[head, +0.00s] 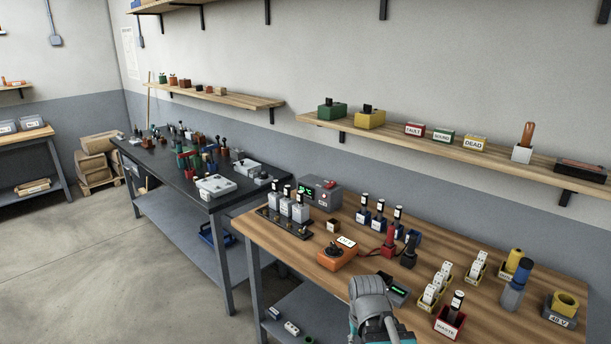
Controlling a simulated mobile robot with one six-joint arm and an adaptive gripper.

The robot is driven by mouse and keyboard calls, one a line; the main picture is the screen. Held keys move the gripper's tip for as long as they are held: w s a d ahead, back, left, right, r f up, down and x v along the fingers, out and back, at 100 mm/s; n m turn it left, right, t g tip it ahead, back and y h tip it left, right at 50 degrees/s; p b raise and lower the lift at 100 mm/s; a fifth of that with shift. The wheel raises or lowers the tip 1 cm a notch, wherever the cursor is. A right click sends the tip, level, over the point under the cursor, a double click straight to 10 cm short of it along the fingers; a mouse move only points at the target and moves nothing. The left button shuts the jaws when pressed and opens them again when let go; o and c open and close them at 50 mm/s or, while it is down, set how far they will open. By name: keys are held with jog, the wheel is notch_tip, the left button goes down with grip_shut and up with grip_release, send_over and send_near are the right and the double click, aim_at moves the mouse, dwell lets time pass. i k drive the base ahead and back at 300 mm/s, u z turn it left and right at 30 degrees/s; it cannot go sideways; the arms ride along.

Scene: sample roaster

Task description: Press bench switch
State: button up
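An orange switch box (338,254) sits on the wooden bench (290,257), left of centre, near the front edge. It has a black knob or button on top and a white label that seems to read OFF. My arm's grey and teal end part rises from the bottom edge of the head view, in front of the bench and to the right of the orange box, apart from it in the picture. The fingertips of my gripper do not show, so its opening cannot be seen.
Behind the box stand a grey meter (322,193) with a green display and a dark rack (284,222) of cells. Red and black clamps (390,241) stand to its right. A WASTE bin (449,322) and white-block trays lie farther right. A dark cluttered table (150,172) stands left.

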aim_at(331, 183)
jog(key=z, duration=0.05)
jog(key=k, duration=1.25)
jog(key=u, duration=0.25)
jog(key=i, duration=0.5)
jog(key=u, duration=0.55)
jog(key=i, duration=1.45)
jog(key=z, duration=0.55)
